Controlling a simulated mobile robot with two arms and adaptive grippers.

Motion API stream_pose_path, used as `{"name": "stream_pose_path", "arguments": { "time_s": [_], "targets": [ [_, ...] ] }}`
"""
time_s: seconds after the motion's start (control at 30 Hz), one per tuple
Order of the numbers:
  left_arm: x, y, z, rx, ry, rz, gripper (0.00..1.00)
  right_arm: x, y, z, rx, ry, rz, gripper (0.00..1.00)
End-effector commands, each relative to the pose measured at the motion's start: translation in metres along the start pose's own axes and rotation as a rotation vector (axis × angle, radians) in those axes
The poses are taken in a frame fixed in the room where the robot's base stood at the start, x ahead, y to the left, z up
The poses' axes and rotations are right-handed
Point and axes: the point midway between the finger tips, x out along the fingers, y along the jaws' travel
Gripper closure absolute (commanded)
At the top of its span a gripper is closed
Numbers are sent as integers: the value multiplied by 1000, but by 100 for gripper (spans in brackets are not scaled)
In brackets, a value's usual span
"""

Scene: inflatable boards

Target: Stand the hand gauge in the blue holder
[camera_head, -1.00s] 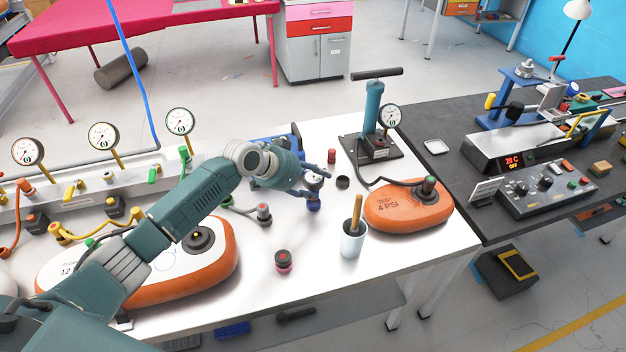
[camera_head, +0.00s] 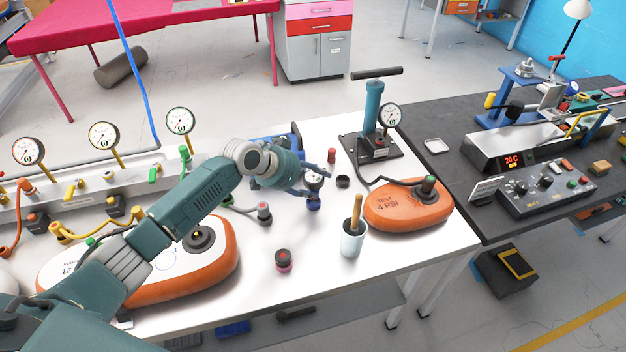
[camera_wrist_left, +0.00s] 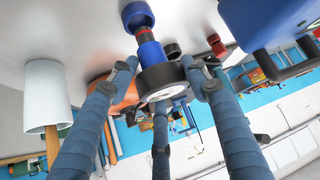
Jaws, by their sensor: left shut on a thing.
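My left gripper (camera_head: 318,178) is shut on the hand gauge (camera_wrist_left: 150,52), which has a black rim, a white face and a blue stem with a red and dark end. In the left wrist view its fingers (camera_wrist_left: 163,82) close around the black rim. The gauge also shows partly in the head view (camera_head: 314,180), half hidden by the fingers. The blue holder (camera_wrist_left: 137,14), a small round cup on the white table, is at the stem's end and shows below the gripper (camera_head: 313,204). I cannot tell whether the stem's tip is inside the holder. My right gripper is not in view.
A black cup (camera_head: 342,182) and a red cylinder (camera_head: 332,156) stand close right of the gripper. The table's front middle is mostly clear.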

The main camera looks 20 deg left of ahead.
Motion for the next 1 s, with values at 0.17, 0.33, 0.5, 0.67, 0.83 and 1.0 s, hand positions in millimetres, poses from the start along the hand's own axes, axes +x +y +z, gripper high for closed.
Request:
{"name": "stream_pose_path", "arguments": {
  "time_s": [0.17, 0.33, 0.5, 0.67, 0.83, 1.0],
  "targets": [
    [3, 0, 3, 0, 1, 0, 97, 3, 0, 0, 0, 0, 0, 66],
    [6, 0, 6, 0, 1, 0, 97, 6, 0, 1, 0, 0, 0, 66],
    [9, -1, 8, 0, 1, 0, 97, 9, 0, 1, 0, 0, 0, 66],
    [12, -1, 11, 0, 1, 0, 97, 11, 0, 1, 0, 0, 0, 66],
    [15, -1, 14, 0, 1, 0, 97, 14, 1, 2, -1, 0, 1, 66],
    [18, -1, 17, 0, 1, 0, 97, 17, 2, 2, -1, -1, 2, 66]
  ]
}}
